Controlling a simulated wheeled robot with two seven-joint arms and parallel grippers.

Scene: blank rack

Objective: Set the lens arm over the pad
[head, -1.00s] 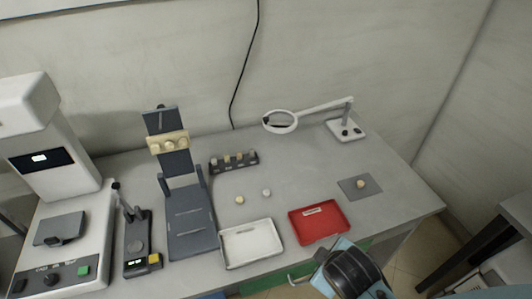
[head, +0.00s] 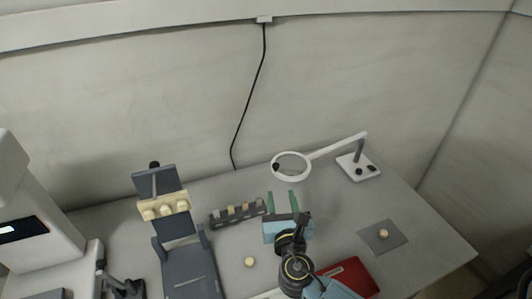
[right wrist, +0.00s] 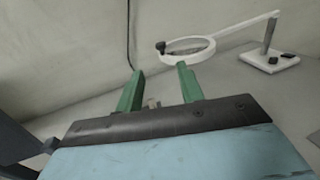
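The lens arm is white, with a ring lens (head: 291,166) at its left end and a bar (head: 338,146) running to a post on a white base (head: 358,168) at the back right of the table. The ring has a dark knob on its left side. The grey pad (head: 383,238) lies at the right, with a round tan piece (head: 384,233) on it. The lens is left of and behind the pad, not above it. My right gripper (head: 283,199) is open and empty, its green fingers pointing at the ring from in front. In the right wrist view the ring (right wrist: 188,50) is beyond the fingers (right wrist: 157,82).
A small rack with several blanks (head: 238,213) stands left of my right gripper. A tan blank (head: 249,262) lies on the table. A red tray (head: 350,276) is partly hidden by my arm. A dark stand (head: 188,268) and a white machine (head: 42,235) are at left.

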